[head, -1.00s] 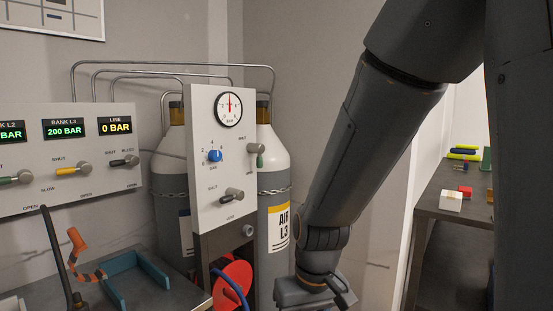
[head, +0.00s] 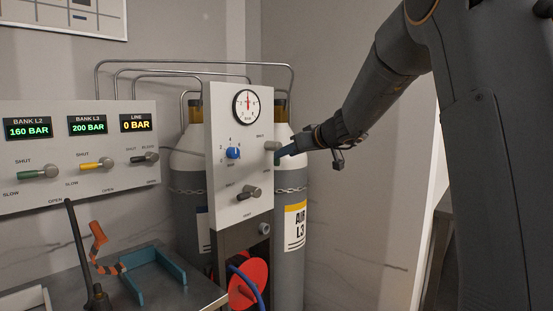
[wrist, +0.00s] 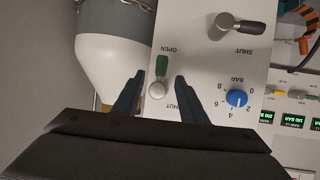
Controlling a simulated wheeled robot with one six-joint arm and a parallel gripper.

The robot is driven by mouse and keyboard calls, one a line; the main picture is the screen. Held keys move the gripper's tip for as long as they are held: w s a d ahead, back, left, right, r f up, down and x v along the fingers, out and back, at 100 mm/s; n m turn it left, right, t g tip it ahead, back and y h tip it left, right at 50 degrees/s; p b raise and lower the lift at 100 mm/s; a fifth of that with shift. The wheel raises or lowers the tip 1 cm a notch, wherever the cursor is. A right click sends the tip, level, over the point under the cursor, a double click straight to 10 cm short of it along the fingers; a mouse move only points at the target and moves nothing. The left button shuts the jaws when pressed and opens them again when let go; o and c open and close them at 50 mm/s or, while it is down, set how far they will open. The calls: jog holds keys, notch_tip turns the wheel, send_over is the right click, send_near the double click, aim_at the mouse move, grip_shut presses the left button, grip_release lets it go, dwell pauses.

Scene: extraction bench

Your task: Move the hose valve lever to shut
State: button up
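The hose valve lever (wrist: 162,67) has a green handle on a round grey hub, on the upper right of the white panel (head: 226,192). In the wrist view, which is upside down, its handle points to OPEN, away from SHUT. In the head view its hub (head: 271,146) shows and the handle is mostly hidden by my gripper (head: 285,151). My gripper (wrist: 159,76) is open at the panel. Its two blue fingers stand on either side of the lever, with visible gaps; I cannot tell their exact depth.
The panel also carries a blue knob (head: 233,153), a gauge (head: 246,106) and a dark lower lever (head: 249,193). A gas cylinder (head: 292,205) stands behind it. A bench (head: 190,296) with a blue tray is at lower left.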

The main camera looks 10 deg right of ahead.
jog(key=shift+p+x, duration=1.05)
jog(key=shift+x, duration=2.3)
jog(key=shift+f, duration=0.1)
grip_shut()
